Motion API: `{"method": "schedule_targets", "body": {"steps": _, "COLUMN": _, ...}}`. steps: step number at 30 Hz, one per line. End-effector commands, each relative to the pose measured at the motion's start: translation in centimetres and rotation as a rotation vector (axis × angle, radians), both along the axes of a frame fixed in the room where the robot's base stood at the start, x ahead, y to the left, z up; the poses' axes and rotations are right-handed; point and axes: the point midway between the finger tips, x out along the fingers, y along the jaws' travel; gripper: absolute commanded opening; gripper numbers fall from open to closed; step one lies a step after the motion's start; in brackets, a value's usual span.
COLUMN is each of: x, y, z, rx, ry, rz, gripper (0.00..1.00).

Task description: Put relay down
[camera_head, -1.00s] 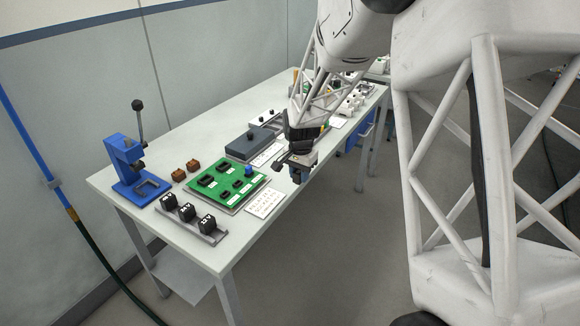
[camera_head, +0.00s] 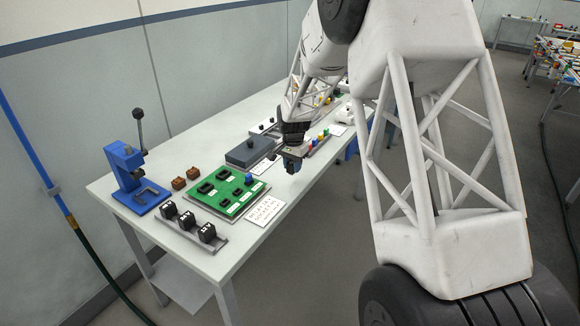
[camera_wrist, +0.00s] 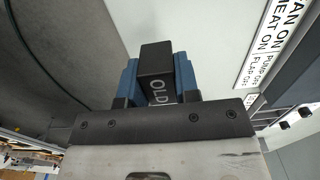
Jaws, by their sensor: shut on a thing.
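The relay (camera_wrist: 156,62) is a black block with white lettering that reads "OLD" as far as it shows. My gripper (camera_head: 293,165) is shut on it, with a blue finger on each side in the wrist view (camera_wrist: 157,82). In the head view the gripper hangs by the table's front edge, right of the green board (camera_head: 208,206). The held relay is too small to make out clearly there. The board carries several black parts and a blue knob (camera_head: 249,179). Three black relays (camera_head: 188,220) with white letters stand in a grey rack in front of the board.
A blue lever press (camera_head: 128,180) stands at the table's left end, with two brown blocks (camera_head: 186,178) beside it. A grey box (camera_head: 246,153) is behind the board. A white printed card (camera_head: 264,212) lies right of the board. Floor is clear in front.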

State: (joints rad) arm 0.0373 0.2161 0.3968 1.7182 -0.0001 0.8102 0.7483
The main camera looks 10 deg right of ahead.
Motion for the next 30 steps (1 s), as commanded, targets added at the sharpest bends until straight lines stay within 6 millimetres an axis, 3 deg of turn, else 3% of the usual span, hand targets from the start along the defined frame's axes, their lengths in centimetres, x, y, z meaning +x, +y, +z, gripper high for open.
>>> {"method": "schedule_targets", "body": {"steps": 6, "x": 3.0, "y": -0.1, "z": -0.3, "rx": 0.001, "ry": 0.001, "rz": 0.0, "gripper": 0.1}}
{"method": "schedule_targets", "body": {"steps": 12, "x": 4.7, "y": -0.2, "z": -0.5, "rx": 0.0, "ry": 0.0, "rz": 0.0, "gripper": 0.1}}
{"method": "schedule_targets", "body": {"steps": 25, "x": 5.1, "y": -0.2, "z": -0.5, "rx": 0.0, "ry": 0.0, "rz": 0.0, "gripper": 0.1}}
{"method": "schedule_targets", "body": {"steps": 30, "x": 5.0, "y": -0.2, "z": -1.5, "rx": 0.0, "ry": 0.003, "rz": 0.0, "gripper": 0.1}}
